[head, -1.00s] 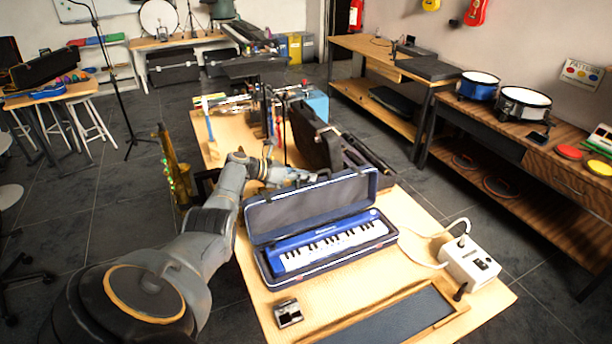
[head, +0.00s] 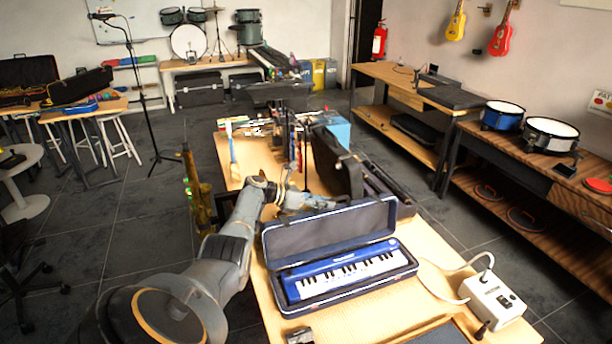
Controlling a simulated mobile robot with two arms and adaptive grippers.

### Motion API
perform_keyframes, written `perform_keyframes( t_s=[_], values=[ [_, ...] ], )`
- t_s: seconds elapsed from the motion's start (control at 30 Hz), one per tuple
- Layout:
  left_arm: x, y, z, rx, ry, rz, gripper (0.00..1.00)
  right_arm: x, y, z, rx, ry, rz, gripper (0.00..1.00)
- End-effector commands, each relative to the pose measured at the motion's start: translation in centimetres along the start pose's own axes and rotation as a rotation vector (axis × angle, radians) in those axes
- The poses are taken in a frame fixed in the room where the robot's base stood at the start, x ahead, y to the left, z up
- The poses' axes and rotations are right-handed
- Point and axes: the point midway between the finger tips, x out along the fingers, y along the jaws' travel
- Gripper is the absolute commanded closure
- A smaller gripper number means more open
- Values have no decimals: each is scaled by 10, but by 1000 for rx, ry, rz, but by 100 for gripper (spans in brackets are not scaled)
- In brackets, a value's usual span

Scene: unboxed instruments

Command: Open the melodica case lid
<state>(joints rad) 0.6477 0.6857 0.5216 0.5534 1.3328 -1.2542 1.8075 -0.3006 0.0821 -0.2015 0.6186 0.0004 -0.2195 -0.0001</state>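The melodica case (head: 350,297) lies on the wooden table with its lid (head: 325,229) standing up and leaning back, so the case is open. The blue melodica (head: 345,274) with white and black keys lies inside it. My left arm comes in from the lower left and bends behind the lid. My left gripper (head: 310,201) is at the lid's back upper edge, partly hidden by the lid. I cannot tell whether it touches the lid or how far its fingers are apart.
A white box with a cable (head: 493,301) stands right of the case. A small metal object (head: 300,336) lies in front of it. A dark upright case (head: 337,163) and other instruments crowd the table behind. A saxophone (head: 197,190) stands left of the table.

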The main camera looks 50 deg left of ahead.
Motion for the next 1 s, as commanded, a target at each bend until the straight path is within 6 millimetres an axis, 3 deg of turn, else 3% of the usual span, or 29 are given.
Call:
perform_keyframes(
  t_s=[0.3, 0.5, 0.7, 1.0],
  values=[
    [-64, 1, -2, 3, 5, 2, 79, 0, -1, -1, 2, 2, -1, 60],
    [-96, 1, -2, 0, 5, 1, 79, 0, -1, -2, 2, 2, -1, 60],
    [-108, 0, -1, 1, 4, 0, 79, 0, -1, -2, 2, 2, -1, 60],
    [-108, 0, -1, 0, 4, 0, 79, 0, -1, -2, 2, 2, -1, 60]
  ],
)
